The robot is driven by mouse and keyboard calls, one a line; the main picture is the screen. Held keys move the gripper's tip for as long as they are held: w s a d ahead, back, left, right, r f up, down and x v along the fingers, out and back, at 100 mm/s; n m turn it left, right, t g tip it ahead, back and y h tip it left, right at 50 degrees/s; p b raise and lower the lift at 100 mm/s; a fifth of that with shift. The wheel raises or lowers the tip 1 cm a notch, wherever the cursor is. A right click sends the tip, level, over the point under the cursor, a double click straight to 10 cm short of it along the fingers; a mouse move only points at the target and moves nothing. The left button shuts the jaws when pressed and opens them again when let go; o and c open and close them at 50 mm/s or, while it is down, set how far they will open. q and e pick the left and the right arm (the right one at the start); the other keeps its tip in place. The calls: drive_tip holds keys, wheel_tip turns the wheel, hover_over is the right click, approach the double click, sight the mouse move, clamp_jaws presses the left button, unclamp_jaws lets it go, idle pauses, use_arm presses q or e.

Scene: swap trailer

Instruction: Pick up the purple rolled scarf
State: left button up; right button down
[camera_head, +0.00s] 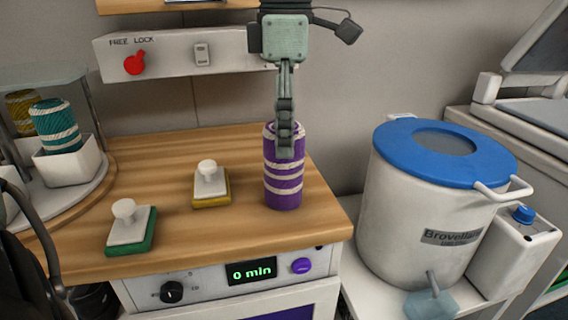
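The purple rolled scarf (283,188) stands upright on the wooden worktop, with white rope-like bands around it. A gripper, which I take to be my right one (285,150), comes down from above. Its fingers overlap the upper half of the scarf in the picture and hide part of its top and near side. I see the fingers edge-on, one behind the other, so I cannot tell whether they are open or shut on the scarf. My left gripper is not clearly in view.
On the worktop (150,165), a yellow-based block (210,187) and a green-based block (131,228) with white knobs stand left of the scarf. A teal roll (56,126) sits in a white cup on a round stand. A blue-lidded drum (420,205) stands right.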

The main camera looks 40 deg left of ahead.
sight(284, 166)
use_arm(q)
wheel_tip(284, 166, down, 3)
drive_tip(key=shift+s+a+f, duration=0.1)
use_arm(e)
drive_tip(key=shift+s+d+f, duration=0.1)
drive_tip(key=shift+s+f, duration=0.15)
drive_tip(key=shift+f, duration=0.45)
use_arm(q)
drive_tip(key=shift+c, duration=0.2)
drive_tip(key=c, duration=1.2)
use_arm(e)
drive_tip(key=shift+w+r, duration=0.25)
use_arm(q)
drive_tip(key=shift+c, duration=0.2)
